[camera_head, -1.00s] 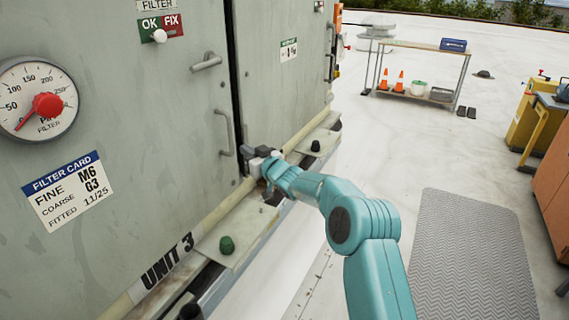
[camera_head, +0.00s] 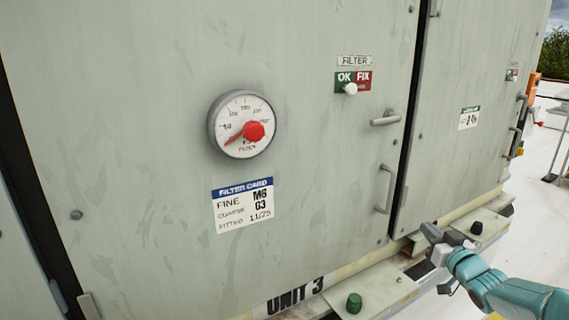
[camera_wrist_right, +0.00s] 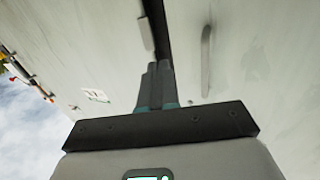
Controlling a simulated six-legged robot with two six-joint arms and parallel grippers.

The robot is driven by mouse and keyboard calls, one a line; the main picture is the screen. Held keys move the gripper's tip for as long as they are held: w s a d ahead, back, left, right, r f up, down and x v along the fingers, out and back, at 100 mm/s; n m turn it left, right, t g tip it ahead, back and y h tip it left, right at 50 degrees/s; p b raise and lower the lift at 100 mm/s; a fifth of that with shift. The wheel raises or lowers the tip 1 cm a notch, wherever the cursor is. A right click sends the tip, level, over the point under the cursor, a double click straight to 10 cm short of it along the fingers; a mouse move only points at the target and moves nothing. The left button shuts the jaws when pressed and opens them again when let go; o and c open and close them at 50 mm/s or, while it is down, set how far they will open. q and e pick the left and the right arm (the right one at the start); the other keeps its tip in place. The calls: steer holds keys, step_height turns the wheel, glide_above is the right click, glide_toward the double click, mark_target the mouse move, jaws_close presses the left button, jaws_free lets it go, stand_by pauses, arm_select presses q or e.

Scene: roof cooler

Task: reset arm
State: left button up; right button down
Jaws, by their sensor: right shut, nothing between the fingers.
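My right gripper (camera_head: 432,236) is at the lower right of the head view, in front of the ledge of the grey-green cabinet (camera_head: 130,130). It is below the door's long vertical handle (camera_head: 384,188). In the right wrist view its two dark fingers (camera_wrist_right: 156,85) lie side by side, shut with nothing between them. They point toward the dark seam between two cabinet panels. My teal right arm (camera_head: 510,290) runs in from the lower right corner. My left gripper is in neither view.
The cabinet door carries a gauge (camera_head: 240,124) with a red needle, a filter card (camera_head: 243,205), an OK/FIX slider (camera_head: 351,88) and a lever handle (camera_head: 386,118). A green knob (camera_head: 354,303) and a black knob (camera_head: 476,228) stand on the ledge.

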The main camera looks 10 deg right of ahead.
steer(key=a+f+g+y+p, duration=0.2)
steer(key=a+f+g+y, duration=0.1)
steer(key=a+f, duration=1.1)
steer(key=s+a+f+m+g+y+p, duration=0.1)
steer(key=s+a+f+g, duration=0.2)
steer(key=s+a+f, duration=0.3)
steer(key=s+a+f+m+g, duration=0.1)
steer(key=s+a+f+g, duration=0.1)
steer(key=s+a+f, duration=0.35)
arm_select(q)
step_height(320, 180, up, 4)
steer(key=shift+p, duration=0.3)
arm_select(e)
steer(key=s+a+f+g, duration=0.3)
steer(key=s, duration=0.5)
steer(key=s+a+f+g, duration=0.3)
steer(key=s, duration=0.6)
steer(key=s+a+f+g, duration=0.3)
steer(key=s, duration=0.5)
steer(key=shift+s+f+g, duration=0.15)
steer(key=shift+s+g, duration=0.15)
